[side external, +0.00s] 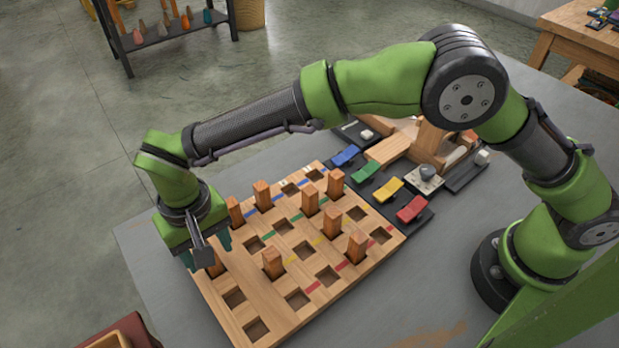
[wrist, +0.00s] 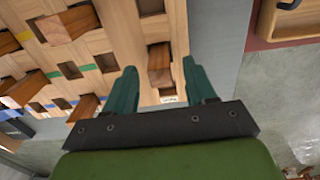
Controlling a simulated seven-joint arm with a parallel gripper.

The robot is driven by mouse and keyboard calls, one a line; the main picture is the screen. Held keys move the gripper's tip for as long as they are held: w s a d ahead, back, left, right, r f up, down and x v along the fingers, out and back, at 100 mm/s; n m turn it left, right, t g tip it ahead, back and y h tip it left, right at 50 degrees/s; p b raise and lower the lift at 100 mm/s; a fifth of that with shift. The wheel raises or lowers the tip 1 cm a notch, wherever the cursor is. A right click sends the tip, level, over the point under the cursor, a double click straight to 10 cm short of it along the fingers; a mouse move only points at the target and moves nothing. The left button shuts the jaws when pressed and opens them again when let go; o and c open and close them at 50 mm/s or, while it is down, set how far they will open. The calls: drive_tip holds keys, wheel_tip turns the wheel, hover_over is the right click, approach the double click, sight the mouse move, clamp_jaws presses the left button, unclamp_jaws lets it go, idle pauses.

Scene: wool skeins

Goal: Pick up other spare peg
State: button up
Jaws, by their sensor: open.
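A wooden peg (wrist: 159,62) stands in a hole near the edge of the pegboard (wrist: 120,22), beside a small white label (wrist: 168,98). In the side view this peg (side external: 216,267) shows partly under my gripper (side external: 208,252), at the board's left edge. My gripper, with green fingers (wrist: 159,72), is open, with one finger on each side of the peg in the wrist view. I see gaps between the fingers and the peg. Several other pegs, such as one at the front (side external: 273,262) and one at the back (side external: 336,183), stand upright in the board.
Blue, green, yellow and red blocks (side external: 388,188) lie along the board's right side. Several board holes are empty. A wooden tray (wrist: 290,22) on a dark red surface lies past the table edge in the wrist view. A low shelf (side external: 165,35) stands behind.

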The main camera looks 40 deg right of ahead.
drive_tip(key=shift+f, duration=1.5)
drive_tip(key=c, duration=1)
wheel_tip(320, 180, up, 15)
drive_tip(key=shift+r, duration=0.1)
